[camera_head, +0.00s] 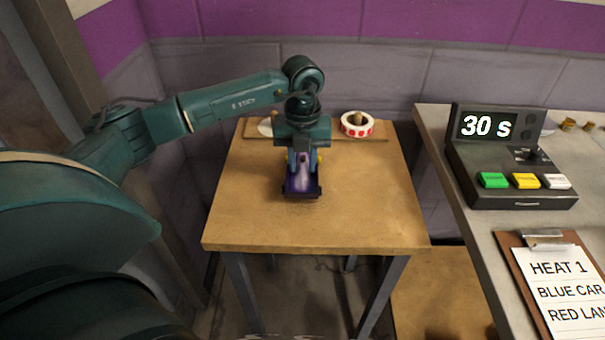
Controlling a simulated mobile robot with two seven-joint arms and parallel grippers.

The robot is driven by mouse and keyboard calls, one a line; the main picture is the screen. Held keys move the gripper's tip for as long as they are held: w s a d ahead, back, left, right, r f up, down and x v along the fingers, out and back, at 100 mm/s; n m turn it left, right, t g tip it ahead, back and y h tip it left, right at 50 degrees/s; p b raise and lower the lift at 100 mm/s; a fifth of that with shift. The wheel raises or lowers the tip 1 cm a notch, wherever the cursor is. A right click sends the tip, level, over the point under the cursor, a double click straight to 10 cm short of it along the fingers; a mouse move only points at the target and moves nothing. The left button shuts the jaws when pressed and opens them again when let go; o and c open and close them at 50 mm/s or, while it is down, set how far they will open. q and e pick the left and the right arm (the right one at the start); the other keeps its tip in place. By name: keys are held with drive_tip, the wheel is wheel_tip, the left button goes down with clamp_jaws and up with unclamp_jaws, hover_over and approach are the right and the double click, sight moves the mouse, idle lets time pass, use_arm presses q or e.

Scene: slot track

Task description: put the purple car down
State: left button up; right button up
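The purple car (301,183) is at the middle of the small wooden table (250,215), directly under my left gripper (302,160). The gripper points down, with its fingers at the car's sides near its rear, and appears shut on it. The gripper's body hides the car's far end. I cannot tell whether the car's wheels touch the tabletop. My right gripper is not in view.
A red and white roll (357,124) stands at the table's back edge, beside a thin rail or strip (345,138). At right, a grey counter (473,225) holds a timer box (512,160) reading 30 s and a clipboard (545,245). The table's front and right are clear.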

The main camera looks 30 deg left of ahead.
use_arm(q)
drive_tip(key=shift+c, duration=0.6)
clamp_jaws()
drive_tip(key=shift+r, duration=0.2)
